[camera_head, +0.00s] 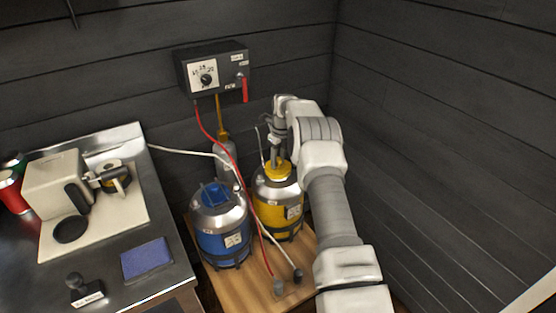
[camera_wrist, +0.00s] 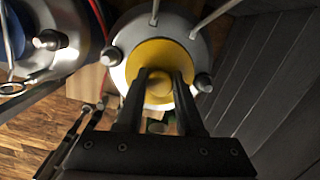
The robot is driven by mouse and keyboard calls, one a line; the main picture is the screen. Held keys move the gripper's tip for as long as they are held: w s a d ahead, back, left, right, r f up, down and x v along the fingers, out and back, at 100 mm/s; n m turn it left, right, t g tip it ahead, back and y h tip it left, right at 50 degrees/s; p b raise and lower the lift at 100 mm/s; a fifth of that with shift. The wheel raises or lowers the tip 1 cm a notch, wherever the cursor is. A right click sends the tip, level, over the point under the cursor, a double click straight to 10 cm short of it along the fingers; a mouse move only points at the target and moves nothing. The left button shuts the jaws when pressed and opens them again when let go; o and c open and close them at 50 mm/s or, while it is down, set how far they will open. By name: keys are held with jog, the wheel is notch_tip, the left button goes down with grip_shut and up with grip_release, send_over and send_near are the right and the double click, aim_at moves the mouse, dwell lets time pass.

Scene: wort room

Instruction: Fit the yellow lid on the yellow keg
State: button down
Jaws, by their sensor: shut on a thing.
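The yellow keg (camera_head: 278,209) stands upright on a wooden board, with a silver top and a yellow body. The yellow lid (camera_head: 279,172) is at the keg's top opening, below my gripper (camera_head: 277,158). In the wrist view the lid (camera_wrist: 150,60) looks like a yellow disc centred over the keg's silver top (camera_wrist: 200,47). My gripper (camera_wrist: 160,82) is shut on the lid's round knob, with one finger on each side. Whether the lid is fully seated or slightly above the opening cannot be told.
A blue keg (camera_head: 222,240) stands close on the left. A red hose (camera_head: 247,208) runs down in front of the kegs from a wall control box (camera_head: 213,72). A grey bottle (camera_head: 224,158) stands behind. The dark wall is close on the right.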

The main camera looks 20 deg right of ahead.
jog(key=shift+f+b, duration=0.4)
jog(key=shift+f, duration=0.1)
dwell(0.7)
jog(key=shift+c, duration=2.3)
grip_release()
jog(key=shift+o, duration=0.3)
jog(key=o, duration=0.4)
jog(key=shift+r+p, duration=1.95)
jog(key=shift+r, duration=1.55)
